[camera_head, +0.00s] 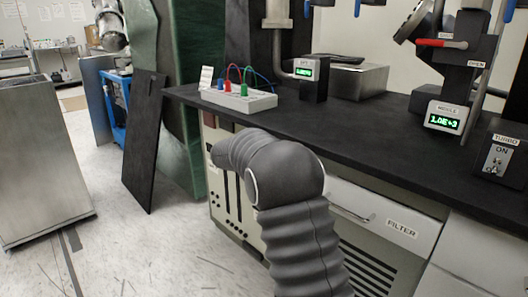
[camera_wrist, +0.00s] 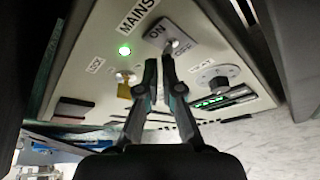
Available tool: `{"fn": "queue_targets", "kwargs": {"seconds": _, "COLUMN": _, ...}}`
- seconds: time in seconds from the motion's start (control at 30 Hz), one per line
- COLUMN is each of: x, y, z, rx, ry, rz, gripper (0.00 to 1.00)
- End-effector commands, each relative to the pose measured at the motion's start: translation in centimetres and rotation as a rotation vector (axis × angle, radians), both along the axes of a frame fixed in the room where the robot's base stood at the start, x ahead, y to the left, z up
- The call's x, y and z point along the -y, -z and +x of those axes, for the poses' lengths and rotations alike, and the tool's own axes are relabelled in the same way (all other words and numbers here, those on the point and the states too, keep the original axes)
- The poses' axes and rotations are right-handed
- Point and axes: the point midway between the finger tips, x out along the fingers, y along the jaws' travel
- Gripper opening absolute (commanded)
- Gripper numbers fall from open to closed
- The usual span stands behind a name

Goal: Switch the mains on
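In the wrist view a pale panel (camera_wrist: 90,75) carries a MAINS label (camera_wrist: 136,12) and a lit green lamp (camera_wrist: 124,50). A small metal toggle switch (camera_wrist: 173,44) sits on a grey plate with an ON label (camera_wrist: 157,32). My gripper (camera_wrist: 159,57) has its two fingertips close together just below the switch. It looks shut, with nothing seen between the tips. I cannot tell if a fingertip touches the switch. In the head view my gripper is hidden by my grey arm.
Beside the switch are a LOCK label (camera_wrist: 96,65), a yellow-tagged key switch (camera_wrist: 124,88) and a round knob (camera_wrist: 215,84). The head view shows a dark counter (camera_head: 360,140) above a cream cabinet (camera_head: 222,200). Open floor (camera_head: 130,250) lies left.

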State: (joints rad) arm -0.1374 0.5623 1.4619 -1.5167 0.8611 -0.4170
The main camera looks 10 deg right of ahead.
Motion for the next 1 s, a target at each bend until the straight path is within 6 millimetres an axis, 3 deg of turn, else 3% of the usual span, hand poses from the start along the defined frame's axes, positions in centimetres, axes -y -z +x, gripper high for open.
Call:
{"fn": "queue_targets", "kwargs": {"seconds": 0.27, "x": -0.1, "y": -1.0, "z": -0.5, "rx": 0.01, "ry": 0.007, "rz": -0.005, "gripper": 0.0}}
{"fn": "queue_targets", "kwargs": {"seconds": 0.47, "x": -2.8, "y": -1.4, "z": -2.5, "rx": 0.005, "ry": -0.001, "rz": -0.002, "gripper": 0.0}}
{"fn": "queue_targets", "kwargs": {"seconds": 0.8, "x": -8.1, "y": -1.1, "z": -7.5, "rx": 0.0, "ry": -0.005, "rz": -0.001, "gripper": 0.0}}
{"fn": "queue_targets", "kwargs": {"seconds": 1.0, "x": -9.9, "y": -1.0, "z": -9.5, "rx": 0.0, "ry": -0.003, "rz": 0.0, "gripper": 0.0}}
